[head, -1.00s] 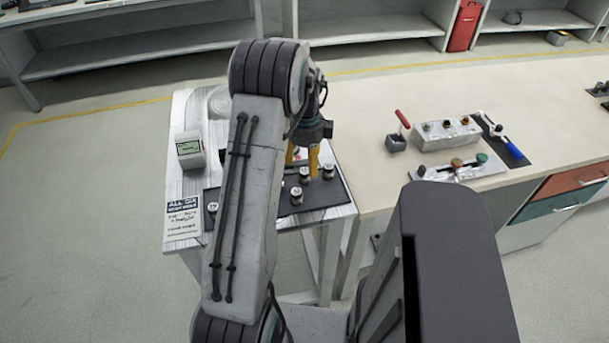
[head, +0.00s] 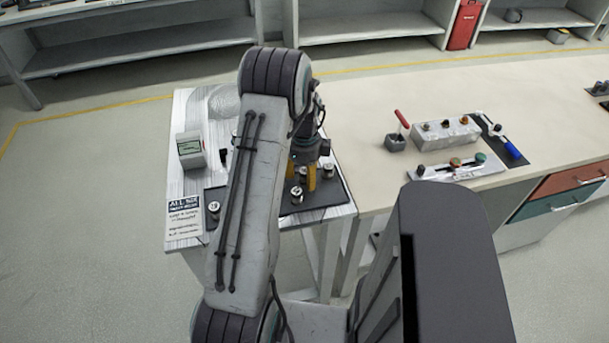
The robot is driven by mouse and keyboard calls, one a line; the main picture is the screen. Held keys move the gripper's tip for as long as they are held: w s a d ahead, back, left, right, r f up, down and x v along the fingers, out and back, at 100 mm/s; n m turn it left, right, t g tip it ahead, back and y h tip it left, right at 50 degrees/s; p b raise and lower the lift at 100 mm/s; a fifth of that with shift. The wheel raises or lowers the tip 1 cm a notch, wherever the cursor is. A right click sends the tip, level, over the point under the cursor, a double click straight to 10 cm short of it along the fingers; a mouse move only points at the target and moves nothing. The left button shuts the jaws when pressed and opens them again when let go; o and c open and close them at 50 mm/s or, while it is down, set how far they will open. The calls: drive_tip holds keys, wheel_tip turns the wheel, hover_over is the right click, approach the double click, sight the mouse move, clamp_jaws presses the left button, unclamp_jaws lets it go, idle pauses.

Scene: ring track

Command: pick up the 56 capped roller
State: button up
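Several small silver capped rollers stand on a dark mat (head: 335,198) on the white side table. One roller (head: 297,195) is at the mat's front, one (head: 328,171) is to the right of my gripper, and one (head: 213,208) is at the left. Another roller (head: 302,175) shows between the yellow fingers of my gripper (head: 301,180). The fingers are apart and low over the mat. Whether they touch that roller is not clear. The numbers are too small to read, so I cannot tell which is 56. My arm hides part of the mat.
The bench (head: 400,100) on the right holds a red-handled lever (head: 398,135) and switch panels (head: 447,134).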

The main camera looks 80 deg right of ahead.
clamp_jaws()
idle(0.3)
